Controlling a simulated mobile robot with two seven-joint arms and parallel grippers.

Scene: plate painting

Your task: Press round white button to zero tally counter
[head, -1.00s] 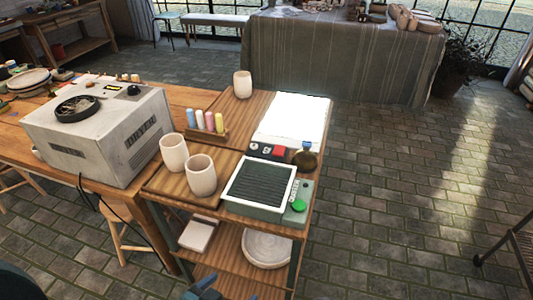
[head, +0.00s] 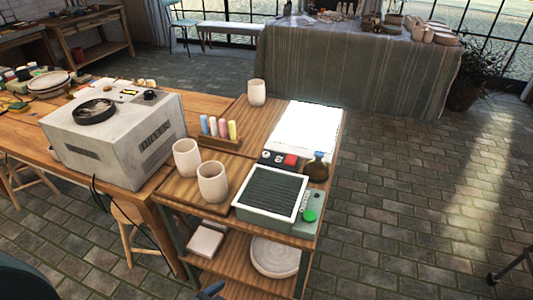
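A small black panel (head: 270,157) sits on the wooden cart top between the white lit panel and the green device. A small round white button (head: 279,158) shows on it beside a red square (head: 291,160); any counter digits are too small to read. A blue-grey tip at the bottom edge seems to be my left gripper (head: 210,291), low in front of the cart and well apart from the black panel. Its fingers are mostly cut off, so open or shut cannot be told. My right gripper is not in view.
The green device (head: 264,219) with a dark ribbed top and green button (head: 309,215) stands in front of the panel. A dark bottle (head: 316,169) is close on its right. Cups (head: 212,183) and a chalk holder (head: 220,141) stand left.

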